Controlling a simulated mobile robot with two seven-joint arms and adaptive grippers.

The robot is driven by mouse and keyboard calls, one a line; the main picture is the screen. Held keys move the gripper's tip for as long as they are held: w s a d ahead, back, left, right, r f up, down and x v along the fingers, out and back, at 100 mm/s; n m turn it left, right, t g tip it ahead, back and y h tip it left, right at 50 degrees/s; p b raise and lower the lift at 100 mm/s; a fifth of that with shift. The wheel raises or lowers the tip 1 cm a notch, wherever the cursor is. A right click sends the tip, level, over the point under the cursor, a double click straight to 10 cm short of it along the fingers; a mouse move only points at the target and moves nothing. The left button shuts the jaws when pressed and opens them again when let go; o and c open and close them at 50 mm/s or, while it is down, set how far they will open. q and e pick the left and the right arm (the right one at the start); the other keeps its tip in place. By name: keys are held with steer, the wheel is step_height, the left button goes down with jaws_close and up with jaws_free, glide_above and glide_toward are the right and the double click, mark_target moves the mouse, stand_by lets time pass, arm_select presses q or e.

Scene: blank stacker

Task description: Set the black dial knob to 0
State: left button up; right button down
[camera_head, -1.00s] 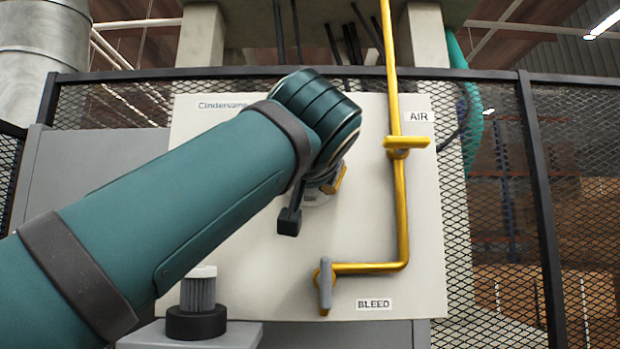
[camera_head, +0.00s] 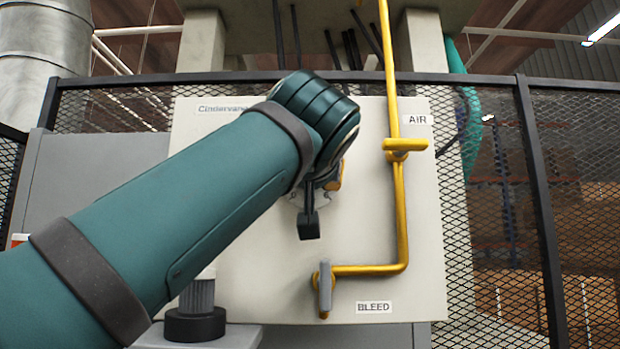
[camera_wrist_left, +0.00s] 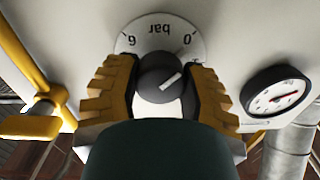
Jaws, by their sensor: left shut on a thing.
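The black dial knob (camera_wrist_left: 163,78) shows in the left wrist view, with a white pointer line slanting to the upper right. Its round white dial plate (camera_wrist_left: 135,44) appears upside down there, with "6" at upper left, "bar" at the top and "0" at upper right. The line points toward the "0" side, but lower and further right than the numeral itself. My left gripper (camera_wrist_left: 163,72) is shut on the knob, one orange finger on each side. In the head view my left arm hides the knob and most of the dial.
A yellow pipe runs down the panel (camera_head: 270,285), with a yellow AIR handle (camera_head: 405,145) and a grey BLEED handle (camera_head: 325,287). A round gauge (camera_wrist_left: 277,91) with a red needle is right of the gripper in the wrist view. A grey ribbed knob (camera_head: 196,300) stands at lower left.

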arm_select(q)
steer(key=o, duration=1)
steer(key=shift+a+r, duration=0.15)
steer(key=shift+r, duration=0.1)
steer(key=shift+o, duration=1.1)
steer(key=shift+f, duration=0.15)
steer(key=shift+s+d, duration=0.2)
steer(key=shift+s, duration=0.25)
steer(key=s, duration=0.6)
steer(key=shift+s+a, duration=0.15)
steer(key=shift+s, duration=0.15)
